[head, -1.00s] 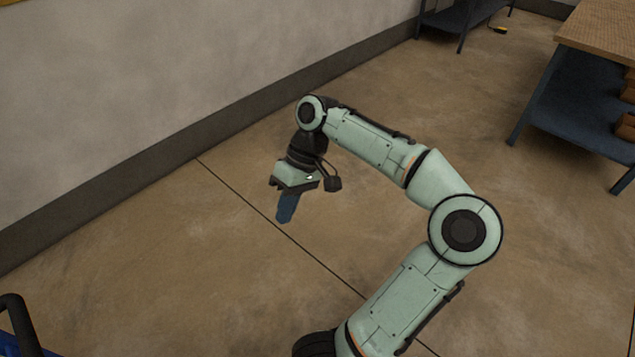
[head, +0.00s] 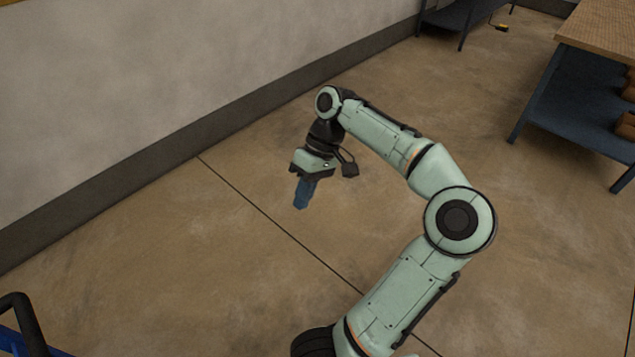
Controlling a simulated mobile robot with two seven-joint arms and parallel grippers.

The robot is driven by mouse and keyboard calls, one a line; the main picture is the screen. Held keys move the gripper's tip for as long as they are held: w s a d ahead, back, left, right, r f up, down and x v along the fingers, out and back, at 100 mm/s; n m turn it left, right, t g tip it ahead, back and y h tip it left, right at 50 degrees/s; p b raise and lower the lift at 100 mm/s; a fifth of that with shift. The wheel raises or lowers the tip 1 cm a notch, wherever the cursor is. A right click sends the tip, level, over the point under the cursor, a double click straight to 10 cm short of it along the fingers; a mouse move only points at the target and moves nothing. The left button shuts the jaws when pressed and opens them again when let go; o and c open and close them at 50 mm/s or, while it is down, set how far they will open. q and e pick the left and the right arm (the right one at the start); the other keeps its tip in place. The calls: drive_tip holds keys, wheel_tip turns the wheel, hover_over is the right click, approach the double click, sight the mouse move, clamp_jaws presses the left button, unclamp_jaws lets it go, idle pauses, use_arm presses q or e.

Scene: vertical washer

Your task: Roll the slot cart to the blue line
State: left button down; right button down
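A black curved handle (head: 28,318) with a blue frame part (head: 50,351) shows at the bottom left corner of the head view. It may be the slot cart; the rest is cut off by the picture edge. My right gripper (head: 301,204) hangs over bare floor, fingers pointing down, well to the right of the handle and apart from it. Its blue fingers overlap in this view, so their opening cannot be judged. No object shows at the fingertips. My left gripper is out of view. No blue line shows on the floor.
A grey wall with a dark baseboard (head: 120,205) runs along the left and back. A wooden-topped table (head: 605,30) with a blue lower shelf stands at the right. A dark shelf (head: 455,18) stands at the back. The brown floor (head: 160,270) between is clear.

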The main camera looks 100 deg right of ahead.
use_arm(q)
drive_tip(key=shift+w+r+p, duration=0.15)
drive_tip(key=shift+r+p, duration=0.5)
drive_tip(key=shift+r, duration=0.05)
use_arm(e)
drive_tip(key=shift+s+d, duration=0.7)
drive_tip(key=shift+s, duration=0.2)
drive_tip(key=shift+s+d, duration=0.65)
drive_tip(key=shift+s, duration=0.2)
